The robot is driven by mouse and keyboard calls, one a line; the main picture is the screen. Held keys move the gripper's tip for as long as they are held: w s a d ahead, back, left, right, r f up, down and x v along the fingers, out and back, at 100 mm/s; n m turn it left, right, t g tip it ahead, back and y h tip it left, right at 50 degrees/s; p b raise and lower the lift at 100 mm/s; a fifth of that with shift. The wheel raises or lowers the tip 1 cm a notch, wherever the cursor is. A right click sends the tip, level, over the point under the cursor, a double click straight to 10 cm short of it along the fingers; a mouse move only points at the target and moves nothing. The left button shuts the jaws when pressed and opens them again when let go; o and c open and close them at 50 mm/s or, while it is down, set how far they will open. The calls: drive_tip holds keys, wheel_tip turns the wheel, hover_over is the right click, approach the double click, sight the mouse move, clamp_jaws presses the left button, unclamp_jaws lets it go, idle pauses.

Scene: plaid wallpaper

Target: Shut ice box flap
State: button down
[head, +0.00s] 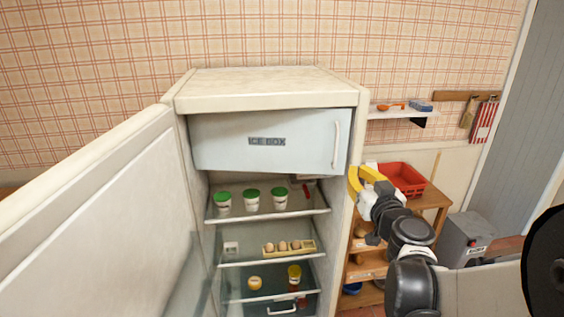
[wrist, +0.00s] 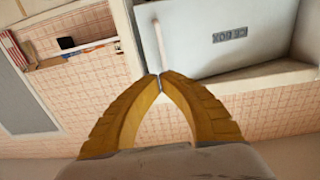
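The ice box flap (head: 225,148) is a pale panel with a dark ICE BOX label, across the top compartment of the open fridge (head: 265,102). Its vertical handle (head: 336,145) is at the right end. The flap covers most of the opening; I cannot tell if it sits fully flush. In the wrist view the flap (wrist: 200,45) appears upside down, with a dark strip along part of its edge. My gripper (head: 355,177) has yellow fingers and is just right of the flap's lower right corner. In the wrist view its fingertips (wrist: 162,78) meet, with nothing between them.
The fridge door (head: 90,225) stands wide open at left. Shelves below the flap hold green-lidded tubs (head: 252,199), an egg tray (head: 289,248) and jars. A wooden rack with a red basket (head: 403,180) and a wall shelf (head: 400,113) are at right.

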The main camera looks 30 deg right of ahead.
drive_tip(key=b, duration=0.2)
approach(341, 141)
drive_tip(key=w, duration=0.5)
drive_tip(key=w+d, duration=0.1)
drive_tip(key=w+d+n+y, duration=0.1)
drive_tip(key=w, duration=0.1)
drive_tip(key=w+d+y+b, duration=0.1)
drive_tip(key=w, duration=0.1)
drive_tip(key=shift+d+n, duration=0.3)
drive_tip(key=shift+d, duration=0.05)
drive_tip(key=shift+a+t, duration=0.1)
drive_tip(key=shift+t, duration=0.2)
